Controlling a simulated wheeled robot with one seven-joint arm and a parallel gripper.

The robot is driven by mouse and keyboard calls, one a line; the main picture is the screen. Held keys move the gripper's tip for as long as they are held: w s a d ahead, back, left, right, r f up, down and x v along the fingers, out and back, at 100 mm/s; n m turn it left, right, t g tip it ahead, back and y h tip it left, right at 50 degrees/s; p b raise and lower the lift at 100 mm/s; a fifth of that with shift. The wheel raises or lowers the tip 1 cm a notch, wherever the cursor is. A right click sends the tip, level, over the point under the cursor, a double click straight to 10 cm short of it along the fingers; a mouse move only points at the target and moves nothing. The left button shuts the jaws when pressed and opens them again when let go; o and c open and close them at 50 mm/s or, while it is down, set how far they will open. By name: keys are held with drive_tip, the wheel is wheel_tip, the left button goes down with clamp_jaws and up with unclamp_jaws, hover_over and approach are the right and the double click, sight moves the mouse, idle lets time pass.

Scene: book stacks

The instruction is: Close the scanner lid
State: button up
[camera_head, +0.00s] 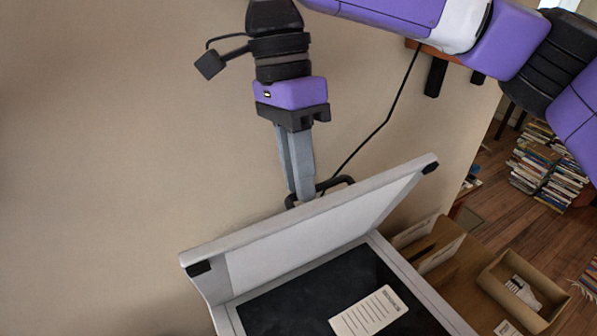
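The scanner lid (322,216) is a pale grey panel with a lighter inner face. It stands raised and tilted along the far side of the scanner body, nearest the wall. The scanner body (399,267) has a grey frame around a dark glass bed (283,303). A white printed card (369,311) lies on the bed. My gripper (301,194) points down just behind the lid's upper edge, close to a dark handle (338,182). Its two grey fingers look close together. The lid hides the tips, and I cannot tell whether they touch the lid or the handle.
A beige wall (100,130) is close behind my gripper. A black cable (385,122) runs down the wall. Cardboard boxes (524,281) stand right of the scanner. Book stacks (540,172) stand on the wooden floor at the far right.

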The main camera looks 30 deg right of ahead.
clamp_jaws()
idle(1.3)
